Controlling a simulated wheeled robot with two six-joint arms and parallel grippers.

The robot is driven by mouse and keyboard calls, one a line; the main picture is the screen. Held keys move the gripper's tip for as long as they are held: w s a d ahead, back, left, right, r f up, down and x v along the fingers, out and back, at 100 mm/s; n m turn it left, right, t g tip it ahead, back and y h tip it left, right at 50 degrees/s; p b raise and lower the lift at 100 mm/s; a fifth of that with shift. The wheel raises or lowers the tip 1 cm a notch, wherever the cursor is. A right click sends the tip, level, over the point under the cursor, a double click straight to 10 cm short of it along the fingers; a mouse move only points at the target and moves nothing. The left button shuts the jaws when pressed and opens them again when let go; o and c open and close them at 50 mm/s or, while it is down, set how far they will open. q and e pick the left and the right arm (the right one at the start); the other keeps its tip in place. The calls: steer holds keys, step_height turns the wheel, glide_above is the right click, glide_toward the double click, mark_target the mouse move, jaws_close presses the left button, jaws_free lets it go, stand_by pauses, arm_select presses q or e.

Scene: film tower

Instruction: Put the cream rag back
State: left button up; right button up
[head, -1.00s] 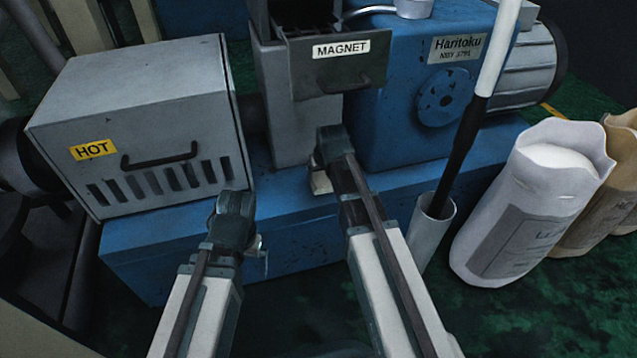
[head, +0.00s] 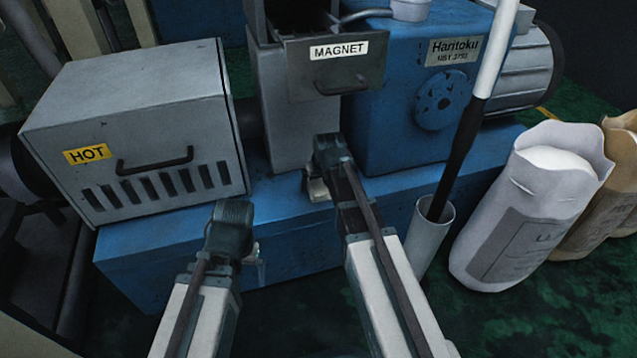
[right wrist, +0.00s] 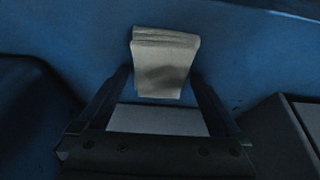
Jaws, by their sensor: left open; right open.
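The cream rag (right wrist: 164,62) is a folded pale cloth on the blue surface in the right wrist view. It lies between and just ahead of the spread fingers of my right gripper (right wrist: 161,78). In the head view my right gripper (head: 324,165) is low in front of the grey housing, above the blue base, and a small cream patch of the rag (head: 317,189) shows beneath it. I cannot tell whether the fingers touch the rag. My left gripper (head: 234,232) is open and empty in front of the blue base, below the HOT box.
A grey box marked HOT (head: 140,130) stands at the left. The MAGNET drawer (head: 338,75) juts out above my right gripper. A pale tube (head: 428,235) holding a black-and-white stick and a white sack (head: 530,205) stand to the right.

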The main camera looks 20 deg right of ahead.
arm_select(q)
step_height(320, 180, up, 11)
steer(key=p, duration=1.1)
steer(key=shift+r, duration=0.15)
arm_select(e)
steer(key=v, duration=1.2)
arm_select(q)
steer(key=shift+a, duration=0.1)
arm_select(e)
steer(key=shift+w, duration=0.1)
arm_select(q)
step_height(320, 180, down, 12)
steer(key=b, duration=1.1)
steer(key=shift+r, duration=0.25)
arm_select(e)
steer(key=x, duration=1.2)
arm_select(q)
steer(key=shift+r, duration=0.15)
